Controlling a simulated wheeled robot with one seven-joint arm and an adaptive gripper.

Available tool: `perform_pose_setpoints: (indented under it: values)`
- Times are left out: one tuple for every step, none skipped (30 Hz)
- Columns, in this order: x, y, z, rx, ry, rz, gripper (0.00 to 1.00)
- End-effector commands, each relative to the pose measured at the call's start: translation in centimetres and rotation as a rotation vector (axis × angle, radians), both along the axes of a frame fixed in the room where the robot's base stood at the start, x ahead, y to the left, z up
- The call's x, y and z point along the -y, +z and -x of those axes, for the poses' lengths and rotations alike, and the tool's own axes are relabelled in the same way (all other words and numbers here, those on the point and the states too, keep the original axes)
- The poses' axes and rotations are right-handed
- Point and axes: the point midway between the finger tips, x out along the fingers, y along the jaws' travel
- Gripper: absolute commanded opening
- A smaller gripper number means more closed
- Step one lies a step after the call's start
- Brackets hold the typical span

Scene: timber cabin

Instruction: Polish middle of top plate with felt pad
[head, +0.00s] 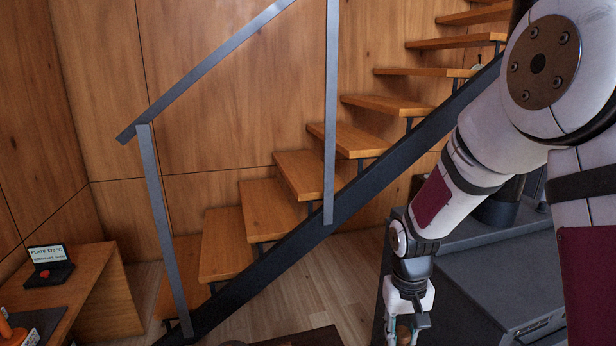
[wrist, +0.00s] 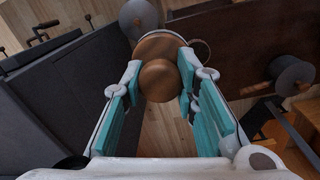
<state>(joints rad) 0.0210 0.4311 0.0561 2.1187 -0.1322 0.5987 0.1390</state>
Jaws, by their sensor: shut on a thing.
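My gripper (head: 404,332) hangs at the bottom edge of the head view, pointing down. In the wrist view its teal-lined fingers (wrist: 160,84) are closed on a round wooden knob (wrist: 159,80), which looks like the handle of the felt pad. A wider wooden disc shows behind the knob; any felt face is hidden. The dark grey stove-like block (head: 460,270) has a flat top to the right of my gripper, and a dark block also fills the left of the wrist view (wrist: 50,100). I cannot tell which surface is the top plate. The held pad seems clear of it.
An open staircase (head: 275,200) with a metal rail stands behind. A wooden table (head: 100,285) at left carries a small display (head: 48,262) reading something like "PLATE 275 °C". Wooden floor (head: 330,275) lies between. Grey round objects (wrist: 292,73) show in the wrist view.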

Motion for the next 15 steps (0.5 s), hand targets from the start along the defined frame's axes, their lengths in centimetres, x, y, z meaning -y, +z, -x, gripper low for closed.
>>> perform_pose_setpoints:
  values:
    - [0.0,1.0,0.5,-0.002,0.0,-0.001,0.05]
    - [0.0,1.3,0.7,-0.001,0.0,-0.001,0.05]
    - [0.0,1.6,0.9,-0.001,0.0,-0.002,0.05]
    - [0.0,1.8,1.0,-0.002,0.0,-0.002,0.05]
    - [0.0,2.0,1.1,-0.002,-0.001,-0.003,0.05]
    - [0.0,2.2,1.3,-0.001,-0.001,-0.003,0.05]
    - [0.0,2.3,1.4,-0.001,-0.001,-0.004,0.05]
    - [0.0,2.4,1.5,-0.001,-0.001,-0.004,0.05]
    - [0.0,2.6,1.6,-0.002,-0.001,-0.004,0.05]
    - [0.0,2.7,1.7,-0.001,-0.001,-0.005,0.05]
    - [0.0,2.8,1.8,-0.001,-0.001,-0.005,0.05]
    - [0.0,2.8,1.8,-0.001,-0.001,-0.005,0.05]
    - [-0.1,2.9,1.9,0.0,-0.001,-0.005,0.05]
    - [-0.1,2.8,1.9,0.0,-0.001,-0.006,0.05]
    - [-0.1,2.7,2.0,-0.001,-0.001,-0.006,0.05]
